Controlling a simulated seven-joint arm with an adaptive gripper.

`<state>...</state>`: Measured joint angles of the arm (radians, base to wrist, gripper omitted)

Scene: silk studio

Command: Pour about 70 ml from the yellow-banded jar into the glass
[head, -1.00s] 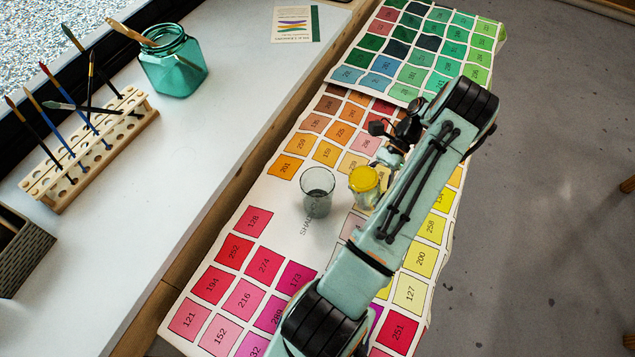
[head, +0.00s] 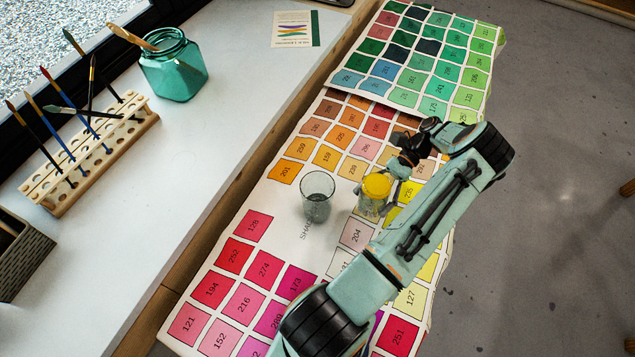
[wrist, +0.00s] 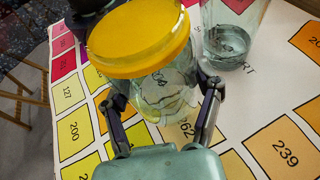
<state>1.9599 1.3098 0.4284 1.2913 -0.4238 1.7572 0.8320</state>
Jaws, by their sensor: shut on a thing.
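The yellow-banded jar (head: 374,197) is clear with a wide yellow top. In the wrist view the jar (wrist: 160,88) stands between the two fingers of my gripper (wrist: 163,100), which is shut on it. The jar looks close to upright; I cannot tell whether its base touches the chart. The glass (head: 317,198) stands upright to the left of the jar in the head view, with a gap between them. In the wrist view the glass (wrist: 232,40) is to the right of the jar; its bottom looks dark grey, and I cannot tell whether that is liquid.
Colour charts (head: 300,240) cover the surface under the jar and glass. The space around the glass is clear.

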